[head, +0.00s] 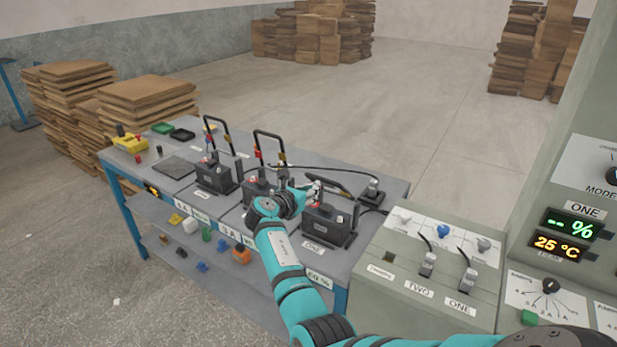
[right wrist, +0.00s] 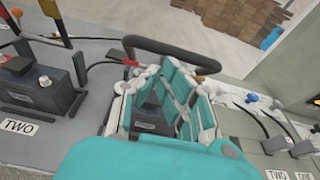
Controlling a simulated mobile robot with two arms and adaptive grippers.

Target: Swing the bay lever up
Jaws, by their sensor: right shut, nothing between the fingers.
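The bay lever, a black bar handle (head: 331,184), is low over the right-hand bay, labelled ONE. In the right wrist view the lever (right wrist: 170,53) crosses just beyond my fingers. The dark battery (head: 326,222) of that bay sits below it. My right gripper (head: 308,190) is shut and empty, above the battery and close to the lever; I cannot tell whether they touch. In the right wrist view my gripper (right wrist: 160,100) hides much of the battery. My left gripper is not in view.
Two more bays to the left have upright levers (head: 268,146) and dark batteries (head: 214,178). A black cable runs behind the bays to a plug (head: 372,190). A grey console (head: 425,262) with switches adjoins the bench (head: 390,185) on the right.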

